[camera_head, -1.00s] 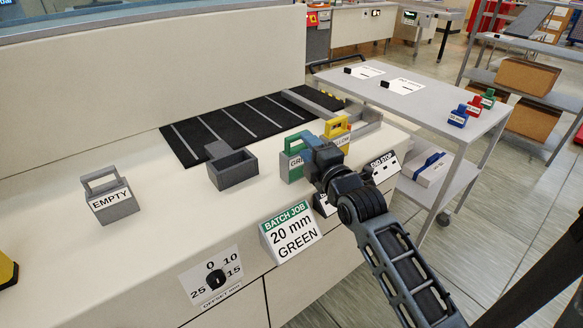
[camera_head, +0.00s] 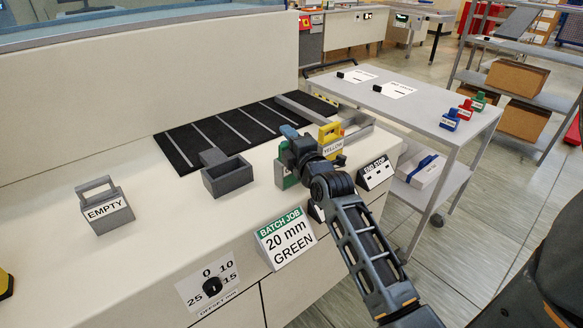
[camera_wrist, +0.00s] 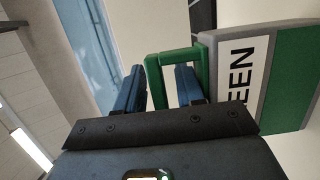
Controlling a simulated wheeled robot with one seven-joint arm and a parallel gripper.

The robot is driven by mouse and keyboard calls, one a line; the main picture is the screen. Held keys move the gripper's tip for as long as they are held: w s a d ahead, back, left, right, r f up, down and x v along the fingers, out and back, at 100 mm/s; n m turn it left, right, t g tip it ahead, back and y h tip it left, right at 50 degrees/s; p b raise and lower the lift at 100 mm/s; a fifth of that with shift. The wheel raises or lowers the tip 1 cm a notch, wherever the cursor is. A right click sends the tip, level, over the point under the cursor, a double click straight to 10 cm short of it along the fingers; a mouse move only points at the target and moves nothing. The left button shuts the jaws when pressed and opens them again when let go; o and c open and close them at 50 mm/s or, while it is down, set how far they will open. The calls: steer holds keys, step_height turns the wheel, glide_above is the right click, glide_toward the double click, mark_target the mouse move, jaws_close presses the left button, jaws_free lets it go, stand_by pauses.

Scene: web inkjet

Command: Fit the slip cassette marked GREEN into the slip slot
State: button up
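The GREEN cassette (camera_head: 281,174) stands on the bench, mostly hidden behind my gripper (camera_head: 290,148) in the head view. In the wrist view its green and grey body (camera_wrist: 285,75), with the letters "EEN" showing, lies at the right. My two blue fingers (camera_wrist: 159,72) are on either side of the outer bar of its green handle (camera_wrist: 155,82). One finger sits inside the handle loop, and a gap shows between it and the bar. A grey open-topped box (camera_head: 228,178), perhaps the slip slot, stands empty to the left of the cassette.
A YELLOW cassette (camera_head: 331,138) stands close at the right. A grey EMPTY cassette (camera_head: 105,208) stands at the left. The BATCH JOB sign (camera_head: 286,238) reads 20 mm GREEN. An END STOP block (camera_head: 376,174) and a trolley (camera_head: 440,125) are to the right.

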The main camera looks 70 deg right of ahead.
jaws_close()
stand_by(1.2)
